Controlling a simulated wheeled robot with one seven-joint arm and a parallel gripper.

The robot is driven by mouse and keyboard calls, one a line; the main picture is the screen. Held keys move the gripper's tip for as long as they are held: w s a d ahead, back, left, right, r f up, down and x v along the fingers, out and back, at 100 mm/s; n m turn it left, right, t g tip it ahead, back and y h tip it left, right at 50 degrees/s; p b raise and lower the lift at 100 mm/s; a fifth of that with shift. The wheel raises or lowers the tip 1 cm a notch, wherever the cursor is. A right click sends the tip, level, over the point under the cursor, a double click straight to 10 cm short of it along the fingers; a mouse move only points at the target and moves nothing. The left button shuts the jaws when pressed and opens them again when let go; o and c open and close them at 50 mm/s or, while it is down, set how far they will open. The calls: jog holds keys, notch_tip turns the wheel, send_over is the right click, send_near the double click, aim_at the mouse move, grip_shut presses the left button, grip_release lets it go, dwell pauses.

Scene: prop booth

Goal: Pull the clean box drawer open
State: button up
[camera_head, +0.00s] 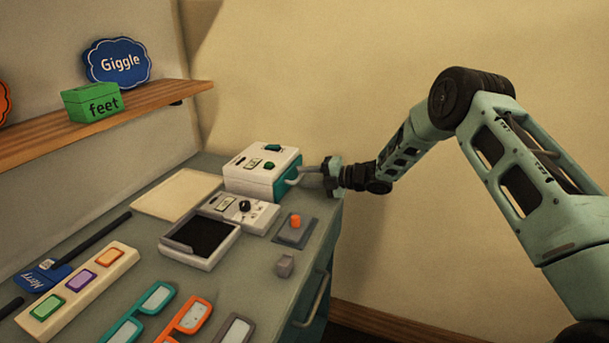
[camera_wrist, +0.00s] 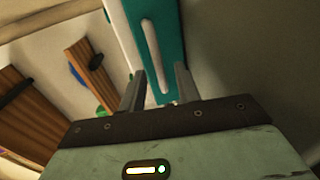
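The clean box (camera_head: 262,163) is a white box with a green knob on top, at the back right of the grey-green counter. Its teal drawer front (camera_wrist: 175,30) faces my gripper and looks flush with the box. A pale bar handle (camera_wrist: 150,38) runs along the drawer front in the wrist view. My gripper (camera_head: 304,171) is at the drawer front, with its fingers reaching toward the handle. In the wrist view my gripper (camera_wrist: 160,70) has its two fingers apart, one on each side of the handle's near end. I cannot tell whether either finger touches it.
An orange-button pad (camera_head: 279,238) and a grey cube (camera_head: 285,266) lie near the counter's right edge. A shelf (camera_head: 40,138) is at left. Space right of the counter is open.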

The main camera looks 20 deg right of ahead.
jog(key=shift+w+a+f, duration=0.15)
jog(key=shift+w+a, duration=0.25)
jog(key=shift+a, duration=0.2)
grip_shut()
jog(key=b+v, duration=0.1)
jog(key=v, duration=0.2)
jog(key=f+b+v, duration=0.1)
jog(key=v, duration=0.3)
jog(key=f+b+v, duration=0.1)
jog(key=v, duration=0.2)
jog(key=shift+s+d+f, duration=0.1)
jog(key=shift+s+d, duration=0.2)
jog(key=shift+d, duration=0.15)
jog(key=shift+s+d, duration=0.1)
jog(key=shift+d, duration=0.05)
grip_release()
jog(key=shift+d, duration=0.1)
